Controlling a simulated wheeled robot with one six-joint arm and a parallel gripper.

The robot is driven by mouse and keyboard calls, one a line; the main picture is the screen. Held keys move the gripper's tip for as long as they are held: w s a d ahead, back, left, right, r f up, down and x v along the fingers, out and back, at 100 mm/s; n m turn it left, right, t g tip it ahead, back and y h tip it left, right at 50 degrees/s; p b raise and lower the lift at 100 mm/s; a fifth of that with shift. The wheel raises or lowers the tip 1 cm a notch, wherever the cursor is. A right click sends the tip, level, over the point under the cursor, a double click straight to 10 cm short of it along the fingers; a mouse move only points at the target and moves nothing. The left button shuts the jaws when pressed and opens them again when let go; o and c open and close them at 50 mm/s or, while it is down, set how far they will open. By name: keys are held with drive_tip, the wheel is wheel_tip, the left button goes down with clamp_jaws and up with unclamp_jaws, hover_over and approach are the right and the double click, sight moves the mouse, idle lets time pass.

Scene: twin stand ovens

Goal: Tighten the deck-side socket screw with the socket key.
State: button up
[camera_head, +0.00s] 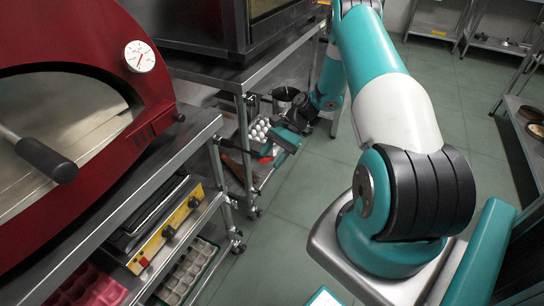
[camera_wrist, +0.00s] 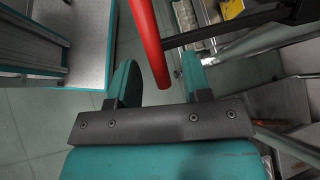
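My gripper (camera_head: 275,150) is at the lower shelf side of the oven stand, pointing left in the head view. In the wrist view its two teal fingers (camera_wrist: 160,68) are apart. A red handle (camera_wrist: 149,35) reaches down from the top edge between them, with gaps visible beside it. The red end (camera_head: 266,159) also shows at the fingers in the head view. A dark bar (camera_wrist: 225,26) runs rightward from near the red handle; I cannot tell whether they are joined. I cannot identify the socket key's working end or the deck-side socket screw.
A red domed oven (camera_head: 75,100) stands on a steel stand at left, with a yellow-fronted appliance (camera_head: 165,232) below. A second oven stand (camera_head: 225,78) is behind. The floor (camera_head: 320,185) is clear.

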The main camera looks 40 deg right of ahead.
drive_tip(key=p+v, duration=0.9)
drive_tip(key=v, duration=0.8)
drive_tip(key=shift+r, duration=0.2)
drive_tip(key=shift+d+p, duration=0.1)
drive_tip(key=shift+p, duration=0.35)
